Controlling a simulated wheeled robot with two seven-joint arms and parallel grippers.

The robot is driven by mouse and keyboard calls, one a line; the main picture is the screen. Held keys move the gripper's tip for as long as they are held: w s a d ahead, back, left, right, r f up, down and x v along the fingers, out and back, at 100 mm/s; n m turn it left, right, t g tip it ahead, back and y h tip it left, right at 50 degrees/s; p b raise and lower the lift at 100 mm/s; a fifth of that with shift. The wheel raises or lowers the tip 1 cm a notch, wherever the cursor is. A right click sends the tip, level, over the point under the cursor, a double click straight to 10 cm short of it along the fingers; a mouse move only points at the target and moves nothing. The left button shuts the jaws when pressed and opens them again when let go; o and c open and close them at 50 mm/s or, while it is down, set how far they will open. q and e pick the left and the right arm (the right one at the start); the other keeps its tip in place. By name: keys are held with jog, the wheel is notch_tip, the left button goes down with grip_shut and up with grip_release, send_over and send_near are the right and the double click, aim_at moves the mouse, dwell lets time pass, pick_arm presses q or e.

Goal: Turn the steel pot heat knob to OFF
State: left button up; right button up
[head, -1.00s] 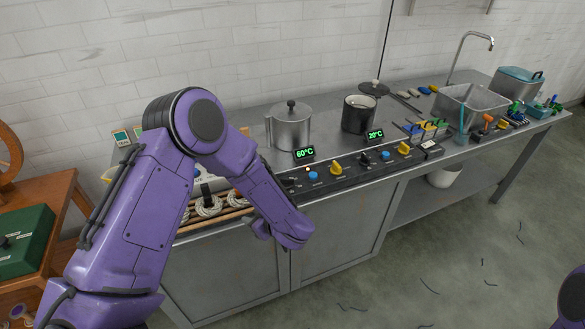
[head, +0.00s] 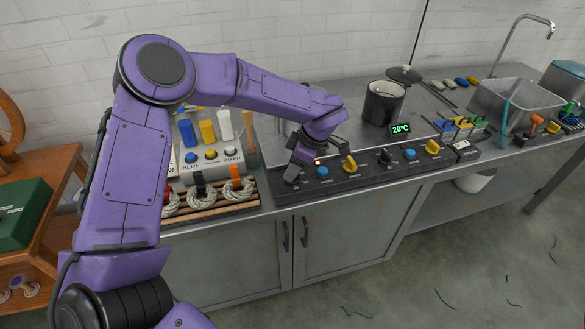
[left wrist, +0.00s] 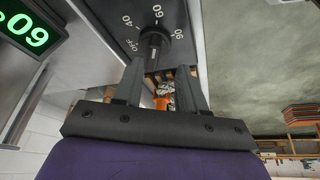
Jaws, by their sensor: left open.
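The steel pot's black heat knob (left wrist: 152,44) shows in the left wrist view on the dark panel. It sits among the marks OFF, 40, 60 and 90; which mark it points at is unclear. The open fingers of my left gripper (left wrist: 158,82) stand at either side of the line to the knob, close to it; contact cannot be told. In the head view my left gripper (head: 293,172) points down at the panel's left end and hides this knob. The steel pot is hidden behind my left arm in the head view. My right gripper is not in view.
The control panel (head: 345,180) carries a blue button (head: 322,172), a yellow knob (head: 350,164) and further controls. A dark pot (head: 384,104) with a 20°C display (head: 401,129) stands behind. A rack with skeins (head: 210,193) lies left of the gripper. A green temperature display (left wrist: 32,30) shows in the wrist view.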

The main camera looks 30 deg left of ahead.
pick_arm(q)
jog(key=shift+w+a+f, duration=0.15)
jog(key=shift+w+f, duration=0.25)
jog(key=shift+f, duration=0.2)
jog(key=shift+w+a+f, duration=0.1)
jog(key=shift+w+f, duration=0.3)
jog(key=shift+f, duration=0.2)
jog(key=shift+s+r, duration=0.2)
jog(key=shift+s, duration=0.25)
jog(key=shift+c, duration=0.9)
grip_shut()
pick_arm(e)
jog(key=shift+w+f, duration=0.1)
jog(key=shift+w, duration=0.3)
